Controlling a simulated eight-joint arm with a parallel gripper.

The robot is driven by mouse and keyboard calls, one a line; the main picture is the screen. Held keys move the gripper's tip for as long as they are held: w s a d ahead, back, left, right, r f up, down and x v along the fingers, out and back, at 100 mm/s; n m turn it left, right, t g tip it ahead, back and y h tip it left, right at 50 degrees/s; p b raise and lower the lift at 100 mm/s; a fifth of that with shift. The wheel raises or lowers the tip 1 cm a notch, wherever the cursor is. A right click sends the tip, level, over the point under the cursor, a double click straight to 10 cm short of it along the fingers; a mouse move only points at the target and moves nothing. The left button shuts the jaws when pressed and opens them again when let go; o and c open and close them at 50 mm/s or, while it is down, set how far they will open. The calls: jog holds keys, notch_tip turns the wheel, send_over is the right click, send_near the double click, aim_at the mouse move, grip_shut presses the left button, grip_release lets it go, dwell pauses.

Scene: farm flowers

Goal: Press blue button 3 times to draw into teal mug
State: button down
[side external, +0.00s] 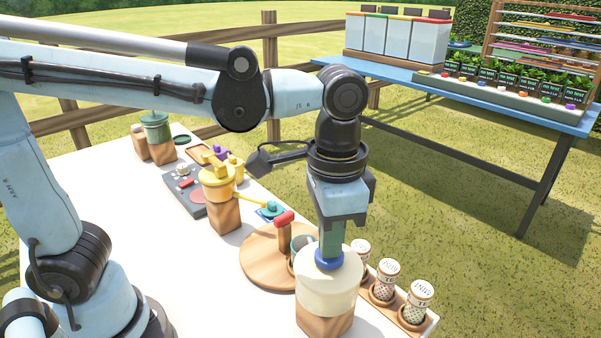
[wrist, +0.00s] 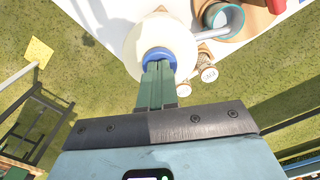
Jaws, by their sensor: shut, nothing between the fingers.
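The blue button (side external: 329,259) sits on top of a cream, round-topped dispenser with a wooden base (side external: 328,290). My gripper (side external: 330,252) is shut and points straight down, its green fingertips at the button. In the wrist view the closed fingers (wrist: 158,78) reach the edge of the blue button (wrist: 158,55); whether they press it down I cannot tell. The teal-rimmed mug (wrist: 228,18) stands on a round wooden board beside the dispenser, under its spout. In the side view the mug (side external: 300,244) is mostly hidden behind my gripper and the dispenser.
A red-topped post (side external: 284,219) stands on the round wooden board (side external: 262,262). Several patterned cups (side external: 387,275) stand in a wooden rack at the right table edge. A yellow dispenser (side external: 217,180) stands further back. A blue table (side external: 480,95) holds bins and plants behind.

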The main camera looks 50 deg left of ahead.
jog(key=shift+f, duration=0.25)
jog(key=shift+r, duration=1.3)
jog(key=shift+f, duration=0.15)
dwell(2.1)
jog(key=shift+f, duration=1.2)
jog(key=shift+r, duration=1.35)
